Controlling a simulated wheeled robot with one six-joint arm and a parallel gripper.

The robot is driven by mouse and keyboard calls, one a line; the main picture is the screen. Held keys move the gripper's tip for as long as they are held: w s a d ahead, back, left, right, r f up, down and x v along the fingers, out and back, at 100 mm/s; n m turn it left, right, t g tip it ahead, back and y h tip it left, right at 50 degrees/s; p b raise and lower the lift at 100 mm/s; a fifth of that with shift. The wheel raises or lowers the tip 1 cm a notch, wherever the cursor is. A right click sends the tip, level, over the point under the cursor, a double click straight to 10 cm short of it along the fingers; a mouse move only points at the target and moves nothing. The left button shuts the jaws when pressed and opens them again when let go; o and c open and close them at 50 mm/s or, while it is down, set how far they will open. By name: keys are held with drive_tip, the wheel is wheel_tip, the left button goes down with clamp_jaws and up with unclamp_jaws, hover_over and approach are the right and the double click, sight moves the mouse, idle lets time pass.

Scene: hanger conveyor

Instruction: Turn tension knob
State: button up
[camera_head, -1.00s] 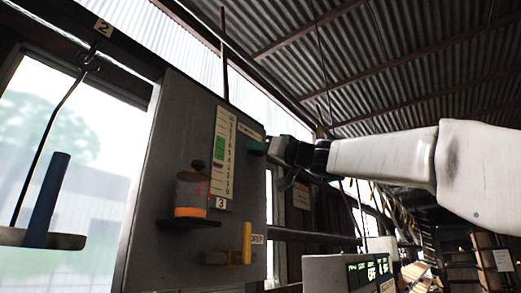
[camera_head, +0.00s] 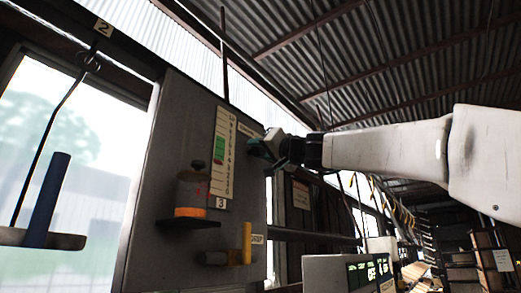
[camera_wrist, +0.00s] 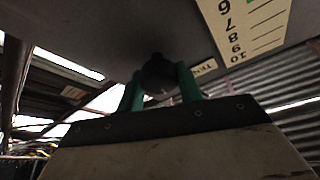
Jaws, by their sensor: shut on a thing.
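The tension knob (camera_wrist: 158,75) is a dark round knob on the grey panel (camera_head: 150,190). In the wrist view it sits between the two teal fingers of my gripper (camera_wrist: 160,86), one on each side, and the gripper is shut on it. A label partly reading "TEN" (camera_wrist: 203,67) is beside the knob. In the head view my gripper (camera_head: 264,147) meets the panel's upper right side and hides the knob. The white number scale (camera_head: 221,155) with a green band is left of the gripper; it also shows in the wrist view (camera_wrist: 250,22).
A yellow handle (camera_head: 247,243) is lower on the panel. A hanger (camera_head: 45,240) with a blue cylinder hangs at left. A digital display (camera_head: 368,272) is at lower right.

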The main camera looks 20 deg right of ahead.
drive_tip(key=o, duration=1)
drive_tip(key=shift+v, duration=3.9)
drive_tip(key=shift+a, duration=0.1)
